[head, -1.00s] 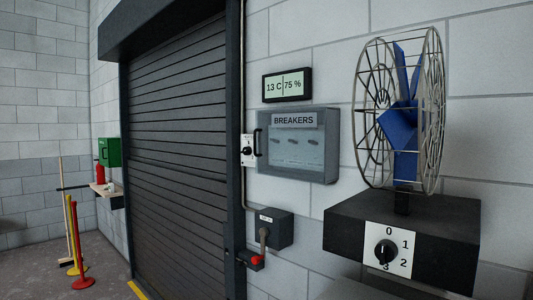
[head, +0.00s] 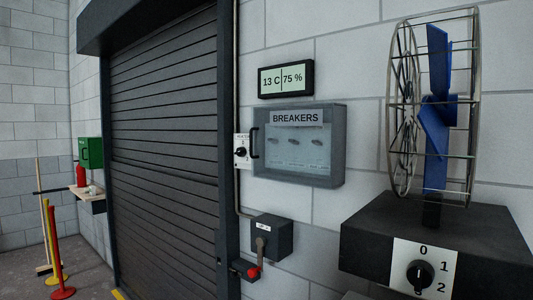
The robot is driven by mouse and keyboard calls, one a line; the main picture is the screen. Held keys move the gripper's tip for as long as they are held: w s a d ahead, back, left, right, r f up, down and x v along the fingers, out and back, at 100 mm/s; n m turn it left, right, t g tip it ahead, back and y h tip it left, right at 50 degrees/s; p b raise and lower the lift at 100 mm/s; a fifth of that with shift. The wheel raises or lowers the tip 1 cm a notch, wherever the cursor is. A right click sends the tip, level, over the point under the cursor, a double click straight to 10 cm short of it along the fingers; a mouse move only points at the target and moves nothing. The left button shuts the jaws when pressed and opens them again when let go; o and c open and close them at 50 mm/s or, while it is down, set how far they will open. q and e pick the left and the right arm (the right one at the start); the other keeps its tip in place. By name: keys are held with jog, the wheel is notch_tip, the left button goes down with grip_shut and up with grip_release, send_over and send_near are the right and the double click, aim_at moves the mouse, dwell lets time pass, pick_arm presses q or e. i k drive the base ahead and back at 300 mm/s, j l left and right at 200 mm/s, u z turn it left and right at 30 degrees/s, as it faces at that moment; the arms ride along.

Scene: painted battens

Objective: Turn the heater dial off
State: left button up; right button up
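A small white plate with a black rotary dial (head: 241,152) is fixed to the wall between the shutter frame and the breaker box. Its lettering is too small to read for sure, so I cannot confirm that it is the heater dial or tell its setting. A larger black dial (head: 420,274) sits on a white plate marked 0, 1 and 2, on the front of the fan's dark box (head: 400,235). The lower part of this plate is cut off by the picture's edge. Neither of my grippers is in view.
The grey breaker box (head: 330,178) and a display reading 13 C and 75 % (head: 286,79) hang on the wall. Below is a dark switch box (head: 277,238) with a red-knobbed lever (head: 253,272). The caged blue fan (head: 437,130) juts out at right. The shutter (head: 165,150) is down.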

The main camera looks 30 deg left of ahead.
aim_at(241, 151)
jog(key=i+j+z, duration=0.2)
jog(key=j, duration=0.25)
jog(key=j+z, duration=0.15)
jog(key=j, duration=0.3)
jog(key=i+j, duration=0.1)
jog(key=j, duration=0.65)
